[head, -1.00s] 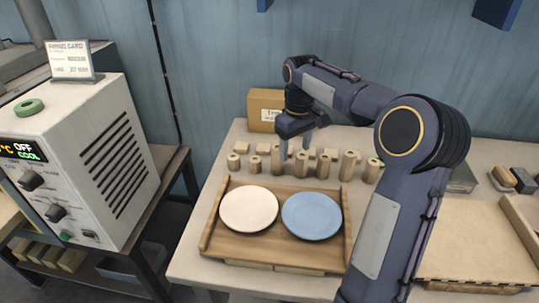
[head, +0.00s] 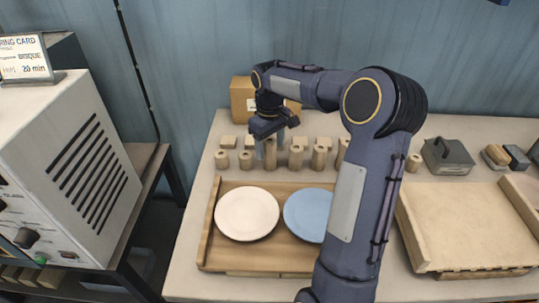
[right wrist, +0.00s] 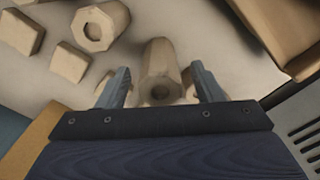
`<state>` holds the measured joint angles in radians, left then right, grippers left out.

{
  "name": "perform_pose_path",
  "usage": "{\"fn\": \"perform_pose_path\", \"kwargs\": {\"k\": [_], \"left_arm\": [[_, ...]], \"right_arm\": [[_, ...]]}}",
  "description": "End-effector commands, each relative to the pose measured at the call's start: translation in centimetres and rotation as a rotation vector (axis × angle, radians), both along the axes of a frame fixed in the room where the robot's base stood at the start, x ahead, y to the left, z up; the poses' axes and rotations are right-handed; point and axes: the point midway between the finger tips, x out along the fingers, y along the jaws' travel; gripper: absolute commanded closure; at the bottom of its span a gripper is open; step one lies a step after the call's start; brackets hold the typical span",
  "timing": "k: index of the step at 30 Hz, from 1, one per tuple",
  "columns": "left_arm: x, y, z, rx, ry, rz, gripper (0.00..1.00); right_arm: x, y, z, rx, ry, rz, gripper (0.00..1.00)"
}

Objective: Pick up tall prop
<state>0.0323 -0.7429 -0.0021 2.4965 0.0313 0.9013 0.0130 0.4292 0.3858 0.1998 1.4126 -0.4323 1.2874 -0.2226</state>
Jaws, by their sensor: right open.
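A row of wooden props stands behind the tray in the head view. A tall octagonal prop (head: 270,155) is third from the left. My right gripper (head: 270,147) is open, with its fingers at either side of that prop's upper part. In the right wrist view the tall prop (right wrist: 158,62) stands between the open fingers (right wrist: 160,88), with a visible gap on both sides. Its hole faces the camera. I cannot tell whether the fingertips are level with it. My left gripper is not in view.
Small wooden blocks (head: 228,142) lie behind. A wooden tray (head: 207,235) holds a cream plate (head: 247,213) and a blue plate (head: 305,213). A cardboard box (head: 242,100) stands behind.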

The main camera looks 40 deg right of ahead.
Motion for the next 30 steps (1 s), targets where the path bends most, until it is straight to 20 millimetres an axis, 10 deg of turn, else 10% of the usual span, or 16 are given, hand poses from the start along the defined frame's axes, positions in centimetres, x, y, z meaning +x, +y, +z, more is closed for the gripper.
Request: {"fn": "perform_pose_path", "kwargs": {"k": [10,23,30], "left_arm": [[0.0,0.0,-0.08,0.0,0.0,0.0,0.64],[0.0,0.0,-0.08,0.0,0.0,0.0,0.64],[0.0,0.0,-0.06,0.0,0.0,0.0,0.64]], "right_arm": [[0.01,0.0,-1.09,0.0,-0.001,0.0,0.39],[0.02,0.0,-1.06,0.0,-0.001,0.0,0.94],[0.04,0.0,-0.94,-0.001,-0.002,0.0,0.94]]}}
